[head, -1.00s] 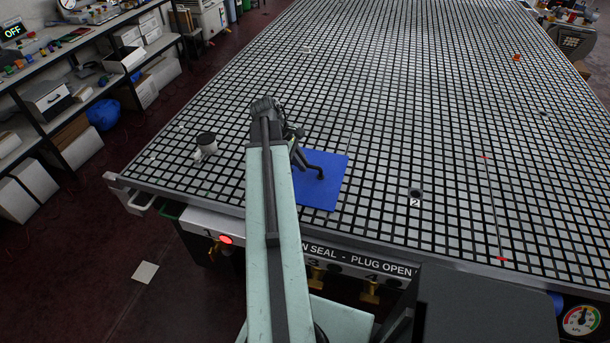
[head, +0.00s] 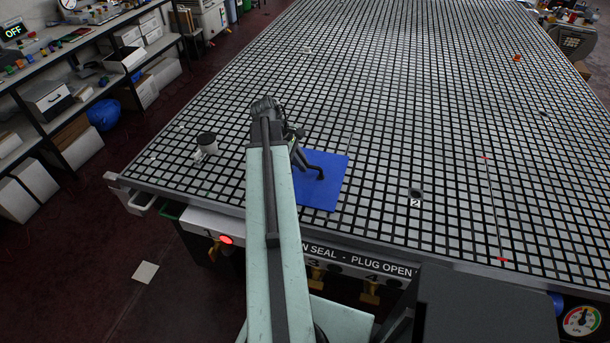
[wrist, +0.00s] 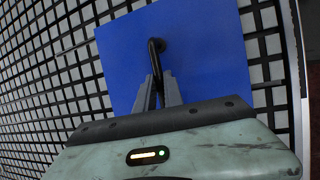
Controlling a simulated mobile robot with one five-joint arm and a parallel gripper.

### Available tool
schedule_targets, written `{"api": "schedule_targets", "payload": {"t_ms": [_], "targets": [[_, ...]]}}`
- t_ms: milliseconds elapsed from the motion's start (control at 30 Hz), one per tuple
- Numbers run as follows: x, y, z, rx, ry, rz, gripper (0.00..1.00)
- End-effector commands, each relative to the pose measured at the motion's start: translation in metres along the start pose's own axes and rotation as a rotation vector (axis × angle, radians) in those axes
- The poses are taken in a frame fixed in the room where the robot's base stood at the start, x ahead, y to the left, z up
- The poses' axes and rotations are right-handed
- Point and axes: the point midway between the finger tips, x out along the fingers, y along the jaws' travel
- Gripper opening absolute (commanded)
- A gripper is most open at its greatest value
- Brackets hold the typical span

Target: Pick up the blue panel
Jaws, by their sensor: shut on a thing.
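The blue panel (head: 325,191) lies flat on the grid table near its front edge, partly hidden behind my arm in the head view. It also fills the upper middle of the wrist view (wrist: 205,45). A black handle (wrist: 154,47) stands up from the panel. My gripper (wrist: 157,88) is over the panel with its two grey fingers shut on this handle. In the head view, my gripper (head: 300,162) is mostly hidden by my arm. I cannot see any gap between the panel and the table.
The grid table (head: 420,110) is largely clear. A small dark-topped jar (head: 207,142) stands left of my arm. A red light (head: 226,240), taps and a pressure gauge (head: 581,320) are along the front. Shelves (head: 60,75) stand at left.

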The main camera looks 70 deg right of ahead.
Motion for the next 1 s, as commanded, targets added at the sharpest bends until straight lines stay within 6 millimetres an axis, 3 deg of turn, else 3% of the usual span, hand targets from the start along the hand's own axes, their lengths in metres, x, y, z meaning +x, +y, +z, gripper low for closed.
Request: {"api": "schedule_targets", "payload": {"t_ms": [567, 1000], "targets": [[-0.008, 0.002, 0.004, 0.001, -0.001, 0.0, 0.0], [-0.081, 0.018, 0.034, 0.001, -0.001, 0.0, 0.0]]}}
